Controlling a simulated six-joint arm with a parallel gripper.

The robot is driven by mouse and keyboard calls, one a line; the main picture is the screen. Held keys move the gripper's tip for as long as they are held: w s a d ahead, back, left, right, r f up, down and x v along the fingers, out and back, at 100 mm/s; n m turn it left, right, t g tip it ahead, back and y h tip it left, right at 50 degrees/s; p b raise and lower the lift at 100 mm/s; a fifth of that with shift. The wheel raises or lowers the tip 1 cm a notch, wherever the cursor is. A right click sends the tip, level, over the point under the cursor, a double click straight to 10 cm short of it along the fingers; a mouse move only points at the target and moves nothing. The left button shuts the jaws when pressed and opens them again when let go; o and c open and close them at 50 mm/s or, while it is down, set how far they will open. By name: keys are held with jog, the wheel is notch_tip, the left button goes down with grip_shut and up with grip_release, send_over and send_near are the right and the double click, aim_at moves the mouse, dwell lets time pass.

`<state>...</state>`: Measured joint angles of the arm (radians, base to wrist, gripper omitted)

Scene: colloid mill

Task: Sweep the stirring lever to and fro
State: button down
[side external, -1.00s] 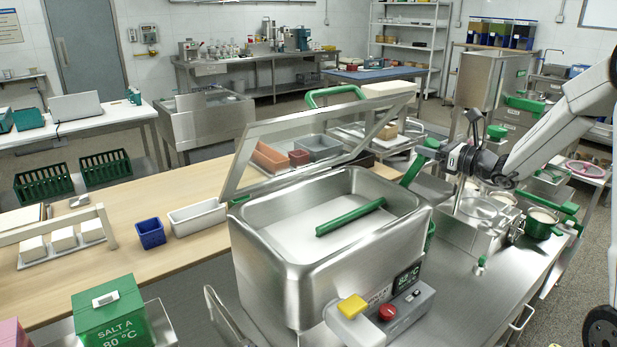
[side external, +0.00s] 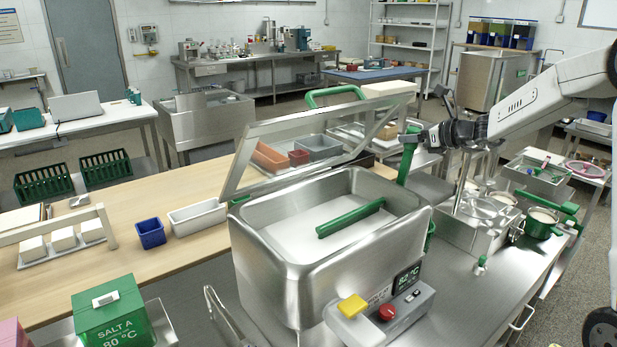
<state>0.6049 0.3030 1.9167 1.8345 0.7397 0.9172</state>
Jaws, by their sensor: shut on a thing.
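The green stirring lever (side external: 406,158) stands almost upright at the back right corner of the open steel tank (side external: 270,245). My gripper (side external: 418,138) reaches in from the right and is shut on the lever near its top; the fingertips are small and partly hidden. A green bar (side external: 350,217) lies slantwise inside the tank over a pale surface. The tank's framed clear lid (side external: 310,140) is tilted open behind it.
A steel unit (side external: 470,235) and a green-sided pot (side external: 541,225) stand to the right. White and blue bins are left of the tank.

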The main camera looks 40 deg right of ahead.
jog(key=shift+w+f+g, duration=0.15)
jog(key=shift+w+g, duration=1.55)
jog(key=shift+w, duration=0.85)
jog(key=shift+c, duration=1)
grip_release()
jog(key=shift+v, duration=3.85)
